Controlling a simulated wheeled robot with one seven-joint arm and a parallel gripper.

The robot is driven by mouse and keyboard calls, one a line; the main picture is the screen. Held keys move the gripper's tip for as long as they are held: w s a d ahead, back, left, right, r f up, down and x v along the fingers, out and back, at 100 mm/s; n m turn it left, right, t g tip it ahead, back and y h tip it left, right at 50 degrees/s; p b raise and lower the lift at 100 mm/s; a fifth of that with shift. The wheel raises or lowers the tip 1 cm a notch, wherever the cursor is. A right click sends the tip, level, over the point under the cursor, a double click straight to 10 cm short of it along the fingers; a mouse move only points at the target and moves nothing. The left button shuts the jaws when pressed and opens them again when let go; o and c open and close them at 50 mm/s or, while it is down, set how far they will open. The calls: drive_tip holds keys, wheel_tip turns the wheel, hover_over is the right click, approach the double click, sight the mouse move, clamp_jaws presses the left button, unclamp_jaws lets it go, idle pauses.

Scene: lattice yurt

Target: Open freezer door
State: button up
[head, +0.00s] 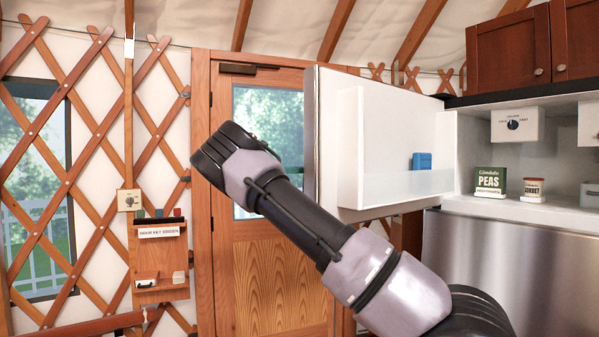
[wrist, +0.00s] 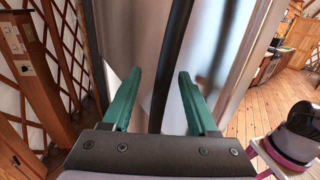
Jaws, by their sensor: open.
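The freezer door (head: 390,125) stands wide open in the head view. Its white inner side, with a clear shelf holding a small blue box (head: 422,161), faces me. The freezer compartment (head: 470,150) is exposed to its right. In the wrist view, the green fingers of my gripper (wrist: 159,74) are open on either side of a long dark bar (wrist: 172,55), which looks like the door handle. I see a gap on both sides of the bar. A shiny steel surface (wrist: 125,35) lies beyond it. The fingers do not show in the head view.
Peas (head: 490,182) and sorbet (head: 533,189) stand inside the freezer, near a dial (head: 513,124). The steel lower door (head: 510,265) is shut. A wooden house door (head: 270,260) and lattice wall (head: 100,130) stand left. Open wooden floor (wrist: 262,100) shows right in the wrist view.

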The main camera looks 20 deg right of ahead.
drive_tip(key=v, duration=1)
drive_tip(key=shift+a, duration=0.35)
drive_tip(key=shift+w, duration=0.15)
